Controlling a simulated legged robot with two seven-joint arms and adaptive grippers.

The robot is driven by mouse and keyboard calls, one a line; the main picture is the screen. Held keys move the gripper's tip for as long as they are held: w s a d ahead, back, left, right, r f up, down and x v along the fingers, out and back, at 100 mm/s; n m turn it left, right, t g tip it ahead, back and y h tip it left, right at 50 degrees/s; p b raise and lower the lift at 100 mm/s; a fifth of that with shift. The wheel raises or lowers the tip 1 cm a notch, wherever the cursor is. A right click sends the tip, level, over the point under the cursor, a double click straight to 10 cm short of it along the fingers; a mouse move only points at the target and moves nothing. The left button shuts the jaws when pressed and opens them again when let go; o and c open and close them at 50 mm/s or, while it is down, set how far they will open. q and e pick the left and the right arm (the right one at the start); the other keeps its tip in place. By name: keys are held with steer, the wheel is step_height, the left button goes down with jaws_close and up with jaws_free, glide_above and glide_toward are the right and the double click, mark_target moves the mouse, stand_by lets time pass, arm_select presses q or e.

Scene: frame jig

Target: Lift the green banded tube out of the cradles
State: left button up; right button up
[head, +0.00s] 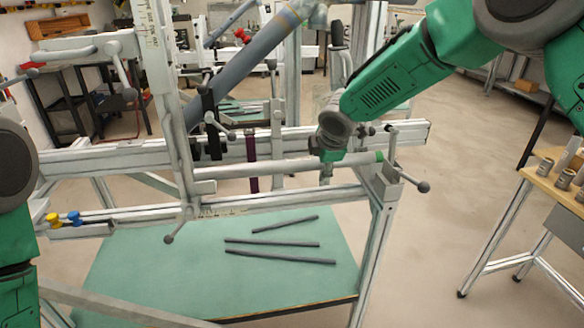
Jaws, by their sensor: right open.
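The green banded tube (275,167) is a light grey tube lying almost level across the front of the metal frame jig. Its green band (379,156) is at its right end, by the right-hand cradle (386,178). Its left end meets the upright post at the left, where the cradle is hard to make out. My right gripper (326,174) points down at the tube, right of its middle. It is open, and its small fingers overlap the tube in the picture; contact cannot be told. My left arm shows only at the left edge, and its gripper is out of view.
A thick grey tube with an orange band (250,52) slants above the jig. Clamp handles (423,187) stick out at the right end. Dark rods (280,257) lie on the green lower shelf (150,270). A wooden side table (552,180) stands right, with open floor between.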

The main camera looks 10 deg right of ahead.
mark_target(294, 167)
jaws_close()
steer(key=shift+r+p, duration=1.25)
steer(key=shift+r, duration=0.05)
steer(key=shift+f, duration=0.1)
steer(key=shift+s+b, duration=0.5)
steer(key=shift+s, duration=1.3)
steer(key=shift+a, duration=0.15)
steer(key=shift+a+p, duration=0.65)
steer(key=shift+a, duration=3.2)
